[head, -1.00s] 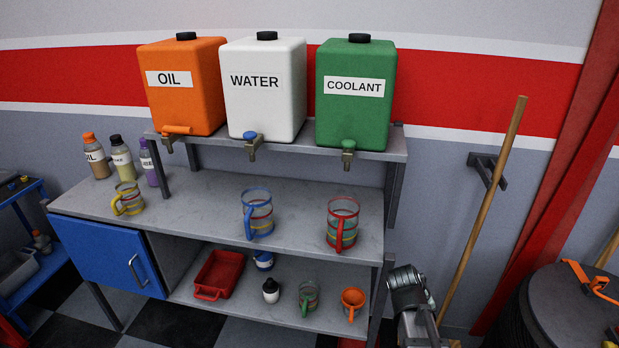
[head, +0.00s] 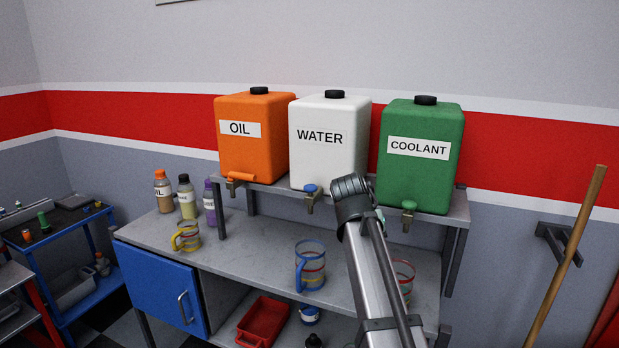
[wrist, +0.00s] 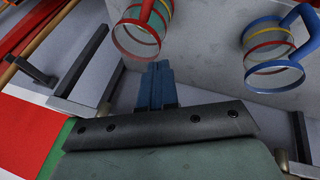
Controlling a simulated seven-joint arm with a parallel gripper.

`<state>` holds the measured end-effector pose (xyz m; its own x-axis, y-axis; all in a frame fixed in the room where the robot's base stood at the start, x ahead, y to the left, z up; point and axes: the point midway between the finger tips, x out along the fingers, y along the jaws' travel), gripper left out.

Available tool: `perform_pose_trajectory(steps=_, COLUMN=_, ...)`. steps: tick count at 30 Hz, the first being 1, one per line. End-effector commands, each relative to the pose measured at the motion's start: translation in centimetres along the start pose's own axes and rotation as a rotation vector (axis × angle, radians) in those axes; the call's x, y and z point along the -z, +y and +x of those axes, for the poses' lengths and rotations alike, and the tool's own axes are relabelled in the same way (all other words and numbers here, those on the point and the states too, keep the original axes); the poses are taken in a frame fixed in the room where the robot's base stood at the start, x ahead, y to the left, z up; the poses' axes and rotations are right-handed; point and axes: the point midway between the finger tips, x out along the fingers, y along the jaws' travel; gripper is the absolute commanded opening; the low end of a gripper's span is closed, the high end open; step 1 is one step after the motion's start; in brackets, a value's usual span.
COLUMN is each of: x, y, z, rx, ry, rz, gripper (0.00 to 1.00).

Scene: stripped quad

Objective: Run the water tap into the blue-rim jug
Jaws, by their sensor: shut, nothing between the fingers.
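The white WATER tank (head: 329,142) stands on the upper shelf, with a blue-knobbed tap (head: 311,192) at its front; no water stream shows. The blue-rim jug (head: 310,265) stands upright on the bench below that tap; whether it is exactly under the spout I cannot tell. It shows in the wrist view (wrist: 273,74) at upper right, seemingly upside down. My gripper (wrist: 157,68) has blue fingers closed together, empty, apart from both jugs in that picture. In the head view the fingers are hidden behind my arm, which rises just right of the water tap.
The OIL tank (head: 252,155) and COOLANT tank (head: 422,175) flank the water tank, each with its own tap. A red-rim jug (head: 405,270) stands partly behind my arm, and a yellow jug (head: 186,236) at left. Bench between yellow and blue jugs is clear.

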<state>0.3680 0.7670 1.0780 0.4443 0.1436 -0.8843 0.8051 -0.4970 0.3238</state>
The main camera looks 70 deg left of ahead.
Motion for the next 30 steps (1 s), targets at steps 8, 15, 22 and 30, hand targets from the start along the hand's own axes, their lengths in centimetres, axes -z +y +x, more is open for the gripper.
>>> perform_pose_trajectory(steps=8, x=10.1, y=-4.0, z=-10.8, rx=0.111, ry=-0.033, rz=0.156, gripper=0.0)
perform_pose_trajectory(steps=15, x=15.6, y=-6.6, z=-20.0, rx=0.189, ry=-0.077, rz=0.259, gripper=0.0)
perform_pose_trajectory(steps=22, x=17.9, y=-7.7, z=-25.4, rx=0.229, ry=-0.106, rz=0.313, gripper=0.0)
perform_pose_trajectory(steps=30, x=18.2, y=-7.9, z=-26.6, rx=0.238, ry=-0.114, rz=0.324, gripper=0.0)
